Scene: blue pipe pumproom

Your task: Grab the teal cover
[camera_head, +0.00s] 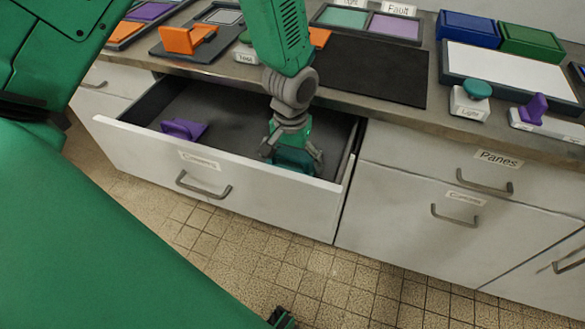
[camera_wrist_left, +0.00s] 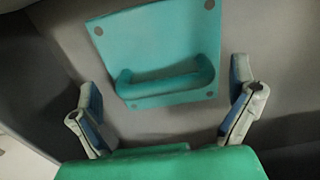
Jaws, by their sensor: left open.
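The teal cover (camera_wrist_left: 160,52) lies in the open drawer (camera_head: 220,110). In the wrist view it is a flat teal plate with a raised bar handle along its near side and dark round spots at its corners. My left gripper (camera_wrist_left: 172,112) is open, with one finger on each side of the handle and slightly nearer the camera; no contact shows. In the head view the left gripper (camera_head: 291,158) points down into the drawer's right part, over the teal cover (camera_head: 293,160), and mostly hides it.
A purple cover (camera_head: 184,129) lies in the drawer's left part. The drawer's front panel (camera_head: 210,172) stands close in front of the gripper. The counter above holds a black mat (camera_head: 370,70), an orange piece (camera_head: 188,39) and colored panels. Closed drawers are at the right.

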